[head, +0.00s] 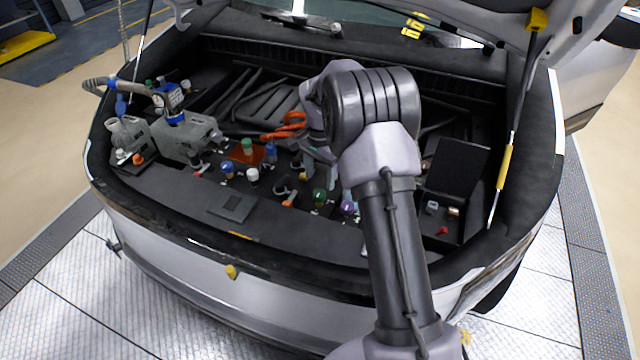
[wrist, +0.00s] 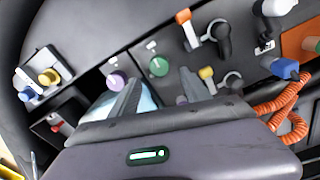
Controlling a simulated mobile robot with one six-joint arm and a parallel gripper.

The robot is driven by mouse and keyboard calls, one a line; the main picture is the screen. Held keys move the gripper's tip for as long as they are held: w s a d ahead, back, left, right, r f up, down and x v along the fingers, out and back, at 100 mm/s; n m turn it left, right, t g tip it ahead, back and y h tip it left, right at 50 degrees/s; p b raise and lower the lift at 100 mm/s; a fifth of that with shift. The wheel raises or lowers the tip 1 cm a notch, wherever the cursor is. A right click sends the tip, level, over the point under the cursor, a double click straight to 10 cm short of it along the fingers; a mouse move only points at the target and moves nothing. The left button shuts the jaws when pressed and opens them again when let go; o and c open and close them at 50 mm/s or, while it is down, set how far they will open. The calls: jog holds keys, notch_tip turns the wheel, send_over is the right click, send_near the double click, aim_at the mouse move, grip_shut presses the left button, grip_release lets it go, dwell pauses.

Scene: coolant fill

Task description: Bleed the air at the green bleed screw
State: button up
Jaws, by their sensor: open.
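A round green knob, which looks like the green bleed screw, stands on the dark panel in the wrist view (wrist: 158,66) and in the head view (head: 319,196). My gripper (wrist: 161,77) is open and empty. In the wrist view its two fingers point toward the green knob, which shows just beyond and between the tips. I cannot tell the height gap. In the head view my arm hides much of the gripper.
A purple knob (wrist: 117,80) sits left of the green one, a yellow knob (wrist: 205,72) right. An orange-handled lever (wrist: 185,27) lies beyond. An orange coiled hose (wrist: 285,112) is at right. A black open box (head: 455,190) stands right of my arm.

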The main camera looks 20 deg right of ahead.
aim_at(320, 192)
notch_tip(320, 192, up, 12)
jog(key=p, duration=0.3)
jog(key=shift+f, duration=0.15)
